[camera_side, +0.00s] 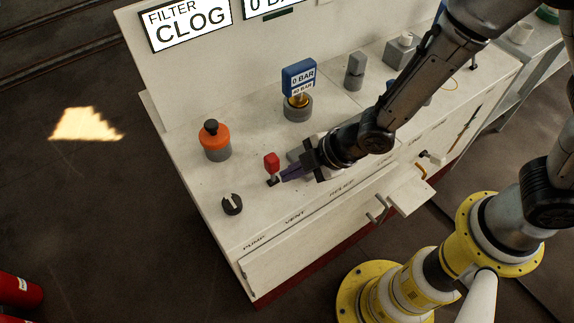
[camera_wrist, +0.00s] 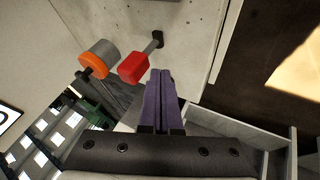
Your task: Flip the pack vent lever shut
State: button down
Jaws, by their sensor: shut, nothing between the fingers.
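The vent lever is a short lever with a red block head (camera_side: 271,160) on a thin stem. It stands up from a small dark slot in the pale bench top, behind the VENT label. In the wrist view the red head (camera_wrist: 133,67) lies just left of my fingertips, and its grey stem runs up to a dark slot. My gripper (camera_side: 284,177) is shut and empty, its purple fingers pointing left, close to the right side of the lever. In the wrist view the shut fingertips (camera_wrist: 160,72) are beside the head; I cannot tell whether they touch it.
An orange-and-grey cylinder (camera_side: 215,140) stands behind and left of the lever. A dark notched knob (camera_side: 232,204) is at the PUMP label. A blue gauge (camera_side: 299,76) stands farther back. Signs read FILTER CLOG (camera_side: 189,22) and 0 BAR. A drawer handle (camera_side: 378,208) juts from the front.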

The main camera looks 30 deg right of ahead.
aim_at(274, 152)
jog(key=shift+w, duration=0.75)
jog(key=shift+w+r, duration=0.2)
jog(key=shift+w, duration=0.3)
jog(key=shift+w+r, duration=0.15)
jog(key=shift+w, duration=0.45)
jog(key=shift+w+r, duration=0.15)
jog(key=shift+w, duration=1.35)
jog(key=shift+d, duration=0.1)
jog(key=v, duration=1.2)
jog(key=shift+s, duration=0.35)
